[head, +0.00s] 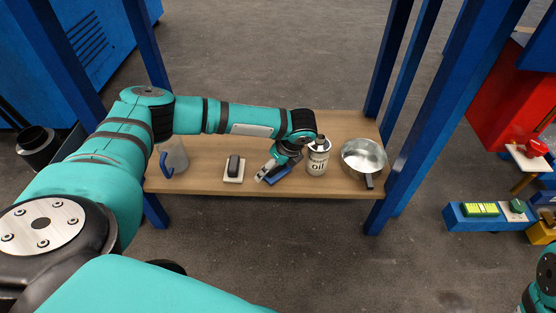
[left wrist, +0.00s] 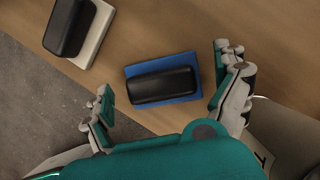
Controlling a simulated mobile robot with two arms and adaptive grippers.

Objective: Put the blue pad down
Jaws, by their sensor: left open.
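The blue pad (left wrist: 190,61) lies flat on the wooden table, with a black block-shaped handle (left wrist: 161,86) on its top. In the head view the blue pad (head: 278,175) is partly hidden by my left gripper (head: 268,173). In the left wrist view my left gripper (left wrist: 168,92) is open. Its two fingers are wide apart, on either side of the pad, and no contact with it shows. My right gripper is not in view; only a bit of my right arm shows at the lower right corner of the head view.
On the wooden table (head: 205,182), a white pad with a black handle (head: 234,170) and a grey jug with a blue handle (head: 174,158) stand left. An oil can (head: 318,157) is close to my gripper's right, then a metal pan (head: 364,157). Blue posts (head: 402,150) rise around the table.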

